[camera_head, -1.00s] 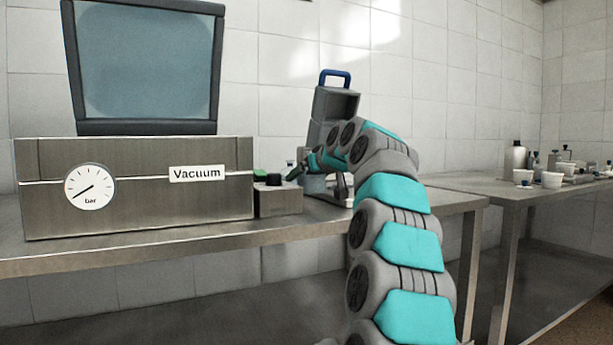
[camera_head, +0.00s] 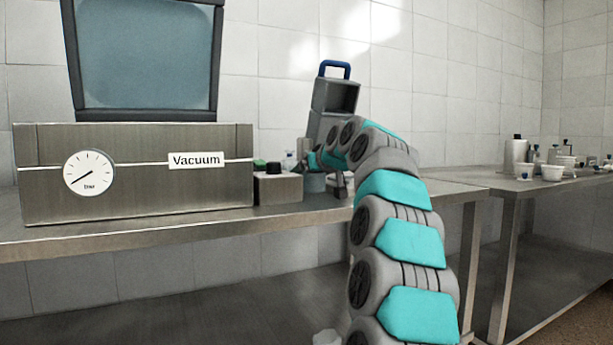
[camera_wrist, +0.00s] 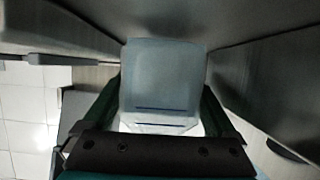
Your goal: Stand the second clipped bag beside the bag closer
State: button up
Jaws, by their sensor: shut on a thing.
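The bag closer, as I take it, is the grey upright device with a blue handle (camera_head: 335,95) on the bench, behind my arm; its lower part is mostly hidden. My gripper (camera_wrist: 160,108) is shut on a pale, translucent clipped bag (camera_wrist: 162,72) with a dark blue line across it. The bag sits between the two fingers in the wrist view. In the head view my gripper (camera_head: 308,160) is small, at the left end of my arm near the device's base, and the bag there is hard to make out.
A steel vacuum machine (camera_head: 130,190) with a raised lid (camera_head: 145,55) fills the left of the bench. A small grey box (camera_head: 278,188) with a green and a black top stands beside it. A second bench (camera_head: 560,188) at right holds cups and bottles.

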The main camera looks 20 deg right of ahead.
jog(key=shift+f, duration=0.25)
jog(key=o, duration=1.3)
jog(key=v, duration=0.7)
jog(key=shift+s+r, duration=0.2)
jog(key=shift+s, duration=0.25)
